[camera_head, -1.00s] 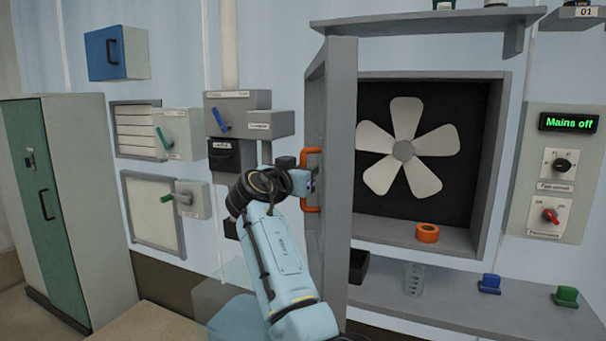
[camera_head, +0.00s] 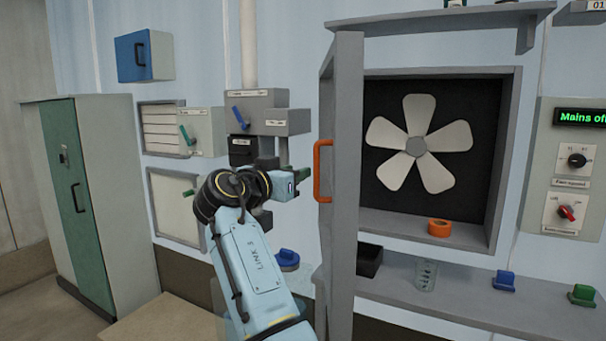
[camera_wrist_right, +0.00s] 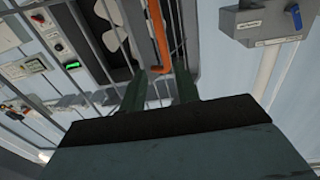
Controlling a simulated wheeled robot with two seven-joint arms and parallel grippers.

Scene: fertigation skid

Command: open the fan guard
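The fan guard (camera_head: 346,190) is a grey framed door. It stands swung out from the fan housing, seen nearly edge-on in the head view, and its bars (camera_wrist_right: 88,60) show in the right wrist view. Its orange handle (camera_head: 322,171) is on the left face; it also shows in the wrist view (camera_wrist_right: 158,36). The white fan (camera_head: 416,147) is exposed in the housing. My right gripper (camera_head: 301,178) is just left of the handle, apart from it. In the wrist view its fingers (camera_wrist_right: 160,88) are spread with nothing between them. My left gripper is out of view.
A shelf (camera_head: 455,291) below the housing holds a black bin (camera_head: 369,260), a clear beaker (camera_head: 426,274), and blue (camera_head: 504,281) and green (camera_head: 583,295) items. An orange ring (camera_head: 439,228) lies in the housing. Grey wall boxes (camera_head: 262,112) stand behind my right arm.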

